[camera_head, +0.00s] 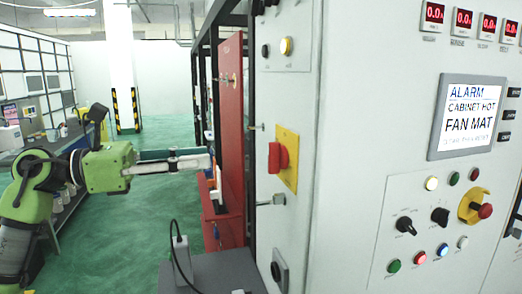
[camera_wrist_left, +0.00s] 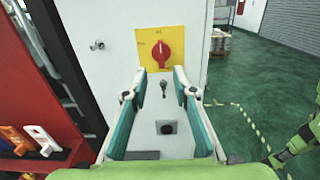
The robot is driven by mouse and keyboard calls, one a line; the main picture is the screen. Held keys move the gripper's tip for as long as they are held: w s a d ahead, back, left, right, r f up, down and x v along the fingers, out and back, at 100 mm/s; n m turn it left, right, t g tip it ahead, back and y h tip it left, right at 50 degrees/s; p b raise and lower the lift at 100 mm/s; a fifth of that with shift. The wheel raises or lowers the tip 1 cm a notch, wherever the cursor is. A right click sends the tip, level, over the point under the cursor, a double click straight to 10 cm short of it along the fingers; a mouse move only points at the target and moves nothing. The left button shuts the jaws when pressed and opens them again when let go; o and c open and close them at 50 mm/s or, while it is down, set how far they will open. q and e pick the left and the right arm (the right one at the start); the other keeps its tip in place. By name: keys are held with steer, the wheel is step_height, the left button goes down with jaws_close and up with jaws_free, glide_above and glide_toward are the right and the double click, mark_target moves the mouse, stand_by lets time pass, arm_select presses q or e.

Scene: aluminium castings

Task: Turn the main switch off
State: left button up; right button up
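The main switch (camera_head: 279,157) is a red rotary handle on a yellow plate (camera_head: 288,145), on the narrow side of the white control cabinet. It also shows in the left wrist view (camera_wrist_left: 161,54), its handle about upright; the labels on the plate are too small to read. My left gripper (camera_head: 208,160) is to the left of the switch, apart from it, pointing at the cabinet. In the left wrist view its two fingers (camera_wrist_left: 158,82) are spread and empty, with the switch just beyond and between their tips. My right gripper does not show.
A cabinet latch (camera_head: 271,200) and a dark round knob (camera_head: 279,270) sit below the switch. The cabinet front carries a display (camera_head: 467,115), several buttons and a red emergency stop (camera_head: 484,211) on yellow. A red panel (camera_head: 230,130) stands behind my gripper. Green floor is open further back.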

mark_target(269, 151)
arm_select(q)
steer(key=p+x, duration=0.4)
steer(key=x, duration=0.8)
steer(key=shift+d+r, duration=0.1)
steer(key=shift+d, duration=0.1)
steer(key=shift+w+d, duration=0.15)
steer(key=shift+d, duration=0.3)
jaws_close()
